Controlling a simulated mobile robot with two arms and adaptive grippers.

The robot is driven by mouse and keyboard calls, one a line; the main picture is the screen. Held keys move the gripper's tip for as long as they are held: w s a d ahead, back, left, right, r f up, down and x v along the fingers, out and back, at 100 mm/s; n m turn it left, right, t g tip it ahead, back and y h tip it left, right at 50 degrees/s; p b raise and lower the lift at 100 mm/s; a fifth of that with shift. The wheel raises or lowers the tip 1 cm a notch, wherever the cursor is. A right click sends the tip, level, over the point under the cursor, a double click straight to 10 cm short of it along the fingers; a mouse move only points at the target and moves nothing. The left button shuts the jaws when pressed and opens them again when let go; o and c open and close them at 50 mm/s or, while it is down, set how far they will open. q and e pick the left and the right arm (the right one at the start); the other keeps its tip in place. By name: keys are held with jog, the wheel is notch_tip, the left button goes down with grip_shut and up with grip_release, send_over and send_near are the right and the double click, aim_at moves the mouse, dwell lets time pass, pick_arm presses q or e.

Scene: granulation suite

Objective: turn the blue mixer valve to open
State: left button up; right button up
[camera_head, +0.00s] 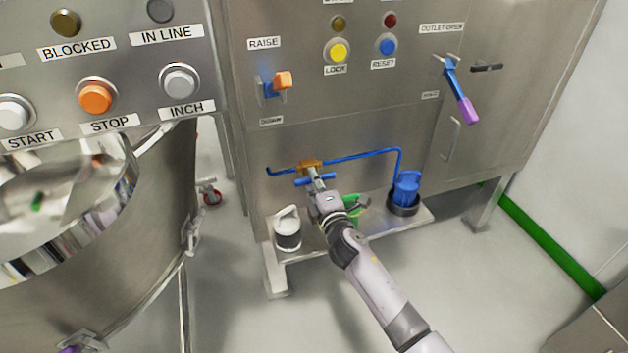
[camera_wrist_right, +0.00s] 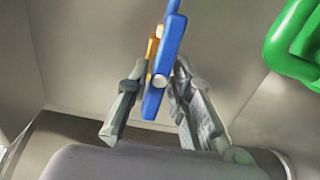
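The blue mixer valve has a blue bar handle (camera_head: 322,179) in front of a brass body (camera_head: 308,165) on the blue pipe, low on the steel cabinet. The handle lies roughly along the pipe. My right gripper (camera_head: 317,184) is at the handle. In the right wrist view the blue handle (camera_wrist_right: 165,60) runs between the two fingers (camera_wrist_right: 162,85), with its pale pivot showing. The fingers stand close on either side of it; whether they press on it I cannot tell. My left gripper is in no view.
A shelf (camera_head: 424,216) below the valve holds a white-lidded canister (camera_head: 287,230), a blue container (camera_head: 406,188) and a green object (camera_head: 352,206), partly hidden by my arm. It also shows in the wrist view (camera_wrist_right: 292,45). A steel vessel (camera_head: 120,260) stands at left.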

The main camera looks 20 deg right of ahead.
jog(key=shift+o, duration=1.3)
jog(key=shift+s, duration=0.1)
jog(key=s, duration=1.1)
jog(key=shift+s+d, duration=0.2)
jog(key=shift+s, duration=0.2)
